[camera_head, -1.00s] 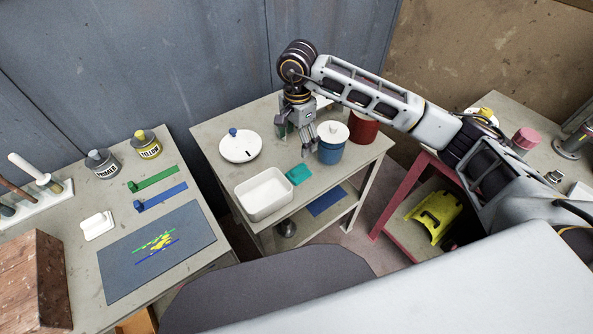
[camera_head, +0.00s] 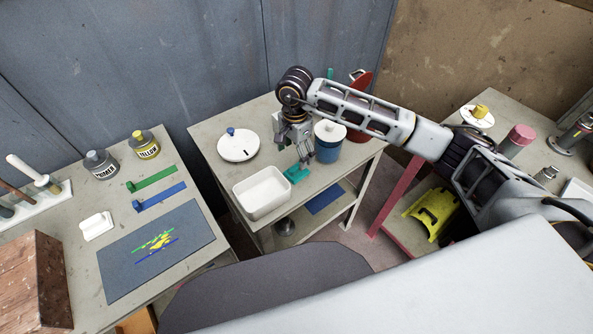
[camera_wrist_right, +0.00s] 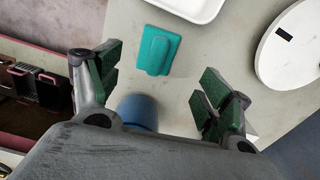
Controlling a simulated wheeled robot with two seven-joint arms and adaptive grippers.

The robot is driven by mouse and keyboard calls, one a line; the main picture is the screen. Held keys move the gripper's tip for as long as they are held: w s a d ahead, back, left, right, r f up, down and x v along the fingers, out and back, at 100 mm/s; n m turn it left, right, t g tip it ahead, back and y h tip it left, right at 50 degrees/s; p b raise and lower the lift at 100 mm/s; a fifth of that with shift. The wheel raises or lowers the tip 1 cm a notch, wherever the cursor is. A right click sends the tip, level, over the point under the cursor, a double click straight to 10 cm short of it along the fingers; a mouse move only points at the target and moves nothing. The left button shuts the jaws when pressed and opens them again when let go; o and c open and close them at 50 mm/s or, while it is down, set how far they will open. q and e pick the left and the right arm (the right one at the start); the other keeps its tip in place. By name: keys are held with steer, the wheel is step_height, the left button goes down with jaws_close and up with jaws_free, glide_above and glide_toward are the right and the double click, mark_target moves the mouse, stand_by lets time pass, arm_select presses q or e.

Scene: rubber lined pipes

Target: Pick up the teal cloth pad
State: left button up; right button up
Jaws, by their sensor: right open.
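The teal cloth pad (camera_head: 296,174) lies on the middle table, just right of the white tray (camera_head: 263,193). In the right wrist view the whole pad (camera_wrist_right: 158,51) shows, flat with a raised strip on it. My right gripper (camera_head: 294,158) is just above and behind the pad in the head view. In the right wrist view its green-padded fingers (camera_wrist_right: 165,88) are spread wide and empty, with the pad lying beyond the gap between them. My left gripper is not in view.
A blue canister with a white lid (camera_head: 329,142) stands close to the right of the gripper. A white round lid with a blue knob (camera_head: 238,144) lies at the left. A red container (camera_head: 360,88) stands behind my arm.

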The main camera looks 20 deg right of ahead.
mark_target(296, 166)
step_height(296, 166, down, 2)
steer(key=shift+f, duration=0.4)
steer(key=shift+s+d+f+p, duration=0.1)
steer(key=shift+f+p, duration=0.1)
steer(key=shift+f, duration=0.7)
steer(key=shift+s+d+f+p, duration=0.1)
steer(key=shift+f+p, duration=0.1)
steer(key=shift+f, duration=1.25)
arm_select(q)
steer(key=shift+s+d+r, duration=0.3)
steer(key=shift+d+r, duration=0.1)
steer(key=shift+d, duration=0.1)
arm_select(e)
steer(key=shift+f, duration=0.1)
steer(key=shift+c, duration=0.2)
